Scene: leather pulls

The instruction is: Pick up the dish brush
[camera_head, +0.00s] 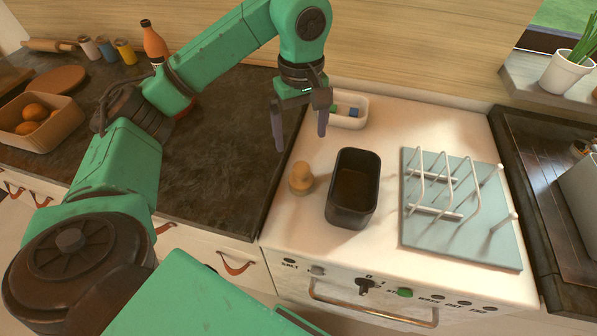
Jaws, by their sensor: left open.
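The dish brush (301,179) is a small tan piece with a rounded knob on top. It stands on the white worktop (385,125), just left of a dark rectangular bin (369,213). My left gripper (300,140) points down above the worktop, behind the brush in the picture. Its two dark fingers are spread apart with nothing between them. The gripper and the brush look apart. My right gripper is not in view.
A white tray (360,116) with small coloured items sits behind the gripper. A pale blue drying rack (418,229) with white prongs stands right of the bin. The dark counter (225,160) left of the brush is mostly clear. An orange bottle (154,42) stands farther back.

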